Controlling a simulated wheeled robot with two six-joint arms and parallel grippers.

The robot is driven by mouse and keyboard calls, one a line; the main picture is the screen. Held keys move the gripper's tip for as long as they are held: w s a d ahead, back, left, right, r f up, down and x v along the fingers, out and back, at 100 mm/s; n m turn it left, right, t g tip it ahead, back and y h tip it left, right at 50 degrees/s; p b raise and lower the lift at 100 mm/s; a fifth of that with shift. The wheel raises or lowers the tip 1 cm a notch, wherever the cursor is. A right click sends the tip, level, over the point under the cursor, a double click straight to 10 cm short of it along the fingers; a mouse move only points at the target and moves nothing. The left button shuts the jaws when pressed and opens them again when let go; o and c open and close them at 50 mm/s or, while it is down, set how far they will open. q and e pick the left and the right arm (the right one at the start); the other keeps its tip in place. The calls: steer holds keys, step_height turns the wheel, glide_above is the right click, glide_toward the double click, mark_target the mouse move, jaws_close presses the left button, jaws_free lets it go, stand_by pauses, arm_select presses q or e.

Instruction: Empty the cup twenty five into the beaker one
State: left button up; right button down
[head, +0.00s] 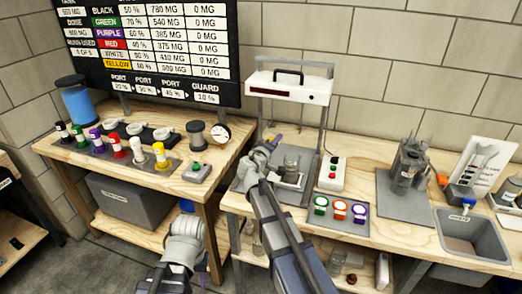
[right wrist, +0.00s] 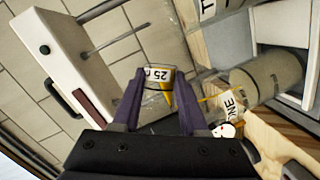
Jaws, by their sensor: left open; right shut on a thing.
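My right gripper (right wrist: 150,95) is shut on the small clear cup (right wrist: 160,74) labelled 25. Yellow liquid shows in the cup, which looks tilted, and a thin yellow streak runs from it toward the beaker one. The beaker one (right wrist: 232,103) is partly in view at the right, its label partly cut off and its clear wall hard to make out. In the head view the right gripper (head: 272,141) is above the grey plate on the right bench; the cup cannot be made out there. My left gripper (head: 185,226) is low in front of the left bench, open, its fingers barely distinguishable.
A white-headed stand (head: 289,87) rises behind the right gripper. Three coloured-lid jars (head: 339,210), a switch box (head: 332,173), a grey fixture (head: 410,165) and a bin (head: 472,216) stand to the right. Coloured bottles (head: 119,147) line the left bench.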

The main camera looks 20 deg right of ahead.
steer(key=shift+r+n+h+b, duration=0.35)
steer(key=shift+n+h+b, duration=0.05)
steer(key=shift+n, duration=0.5)
stand_by(1.5)
steer(key=shift+w+a+r+n+t+b, duration=0.2)
steer(key=shift+a+n+t+b, duration=0.25)
steer(key=shift+n, duration=0.35)
stand_by(1.0)
steer(key=shift+a+f+n+h+b, duration=0.2)
steer(key=shift+f+n+h+b, duration=0.4)
steer(key=shift+b, duration=0.5)
stand_by(0.8)
steer(key=shift+w+a+r+n+t+b, duration=0.1)
steer(key=shift+r+n+t+b, duration=0.15)
steer(key=shift+n, duration=0.3)
steer(key=shift+a+r+n+t+b, duration=0.1)
steer(key=shift+n+t+b, duration=0.1)
steer(key=shift+n, duration=0.35)
stand_by(0.8)
